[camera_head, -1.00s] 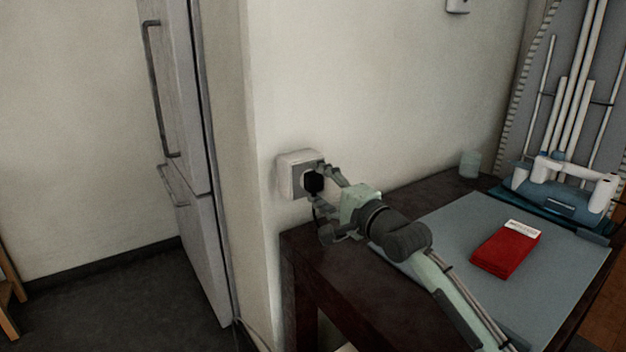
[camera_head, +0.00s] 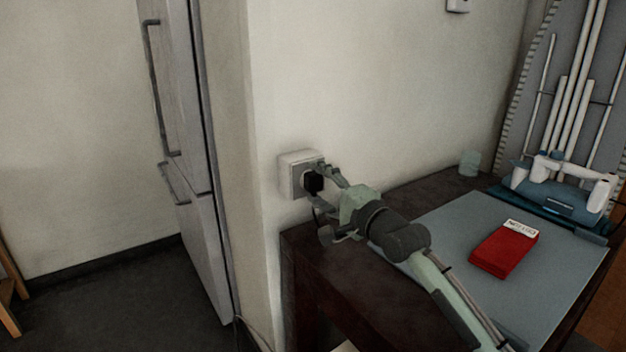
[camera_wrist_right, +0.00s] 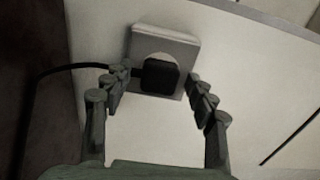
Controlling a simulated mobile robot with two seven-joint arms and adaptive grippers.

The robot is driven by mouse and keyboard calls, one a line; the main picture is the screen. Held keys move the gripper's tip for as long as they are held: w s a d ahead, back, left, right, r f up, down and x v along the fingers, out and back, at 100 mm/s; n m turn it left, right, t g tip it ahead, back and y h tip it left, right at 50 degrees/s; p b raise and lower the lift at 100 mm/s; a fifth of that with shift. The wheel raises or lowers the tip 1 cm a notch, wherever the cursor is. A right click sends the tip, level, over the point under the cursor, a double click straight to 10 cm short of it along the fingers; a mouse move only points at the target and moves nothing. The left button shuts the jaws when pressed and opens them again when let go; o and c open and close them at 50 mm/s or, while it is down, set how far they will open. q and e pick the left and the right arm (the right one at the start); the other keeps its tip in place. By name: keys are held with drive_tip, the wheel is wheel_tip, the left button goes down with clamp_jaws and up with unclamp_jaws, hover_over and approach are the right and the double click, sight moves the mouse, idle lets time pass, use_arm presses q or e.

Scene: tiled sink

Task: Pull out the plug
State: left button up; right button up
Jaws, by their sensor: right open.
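A black plug (camera_head: 314,183) sits in the white wall socket (camera_head: 288,176), low on the wall at the table's corner. In the right wrist view the plug (camera_wrist_right: 159,77) covers the lower part of the socket's round recess (camera_wrist_right: 164,45), and its black cord runs off to the left. My right gripper (camera_head: 322,184) is open, with one finger on each side of the plug. In the right wrist view the gripper (camera_wrist_right: 160,88) shows a gap between the plug and the right finger; the left finger is close to the plug and cord. My left gripper is not in view.
A dark table (camera_head: 330,275) stands right of the socket, with a grey mat (camera_head: 440,225), a red box (camera_head: 504,250) and a small cup (camera_head: 469,163) on it. A fridge (camera_head: 196,180) stands left of the wall corner.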

sight(318, 183)
drive_tip(key=shift+c, duration=0.6)
clamp_jaws()
drive_tip(key=shift+p+v, duration=1.35)
drive_tip(key=shift+v, duration=0.6)
drive_tip(key=shift+p+v, duration=0.5)
drive_tip(key=shift+v, duration=0.5)
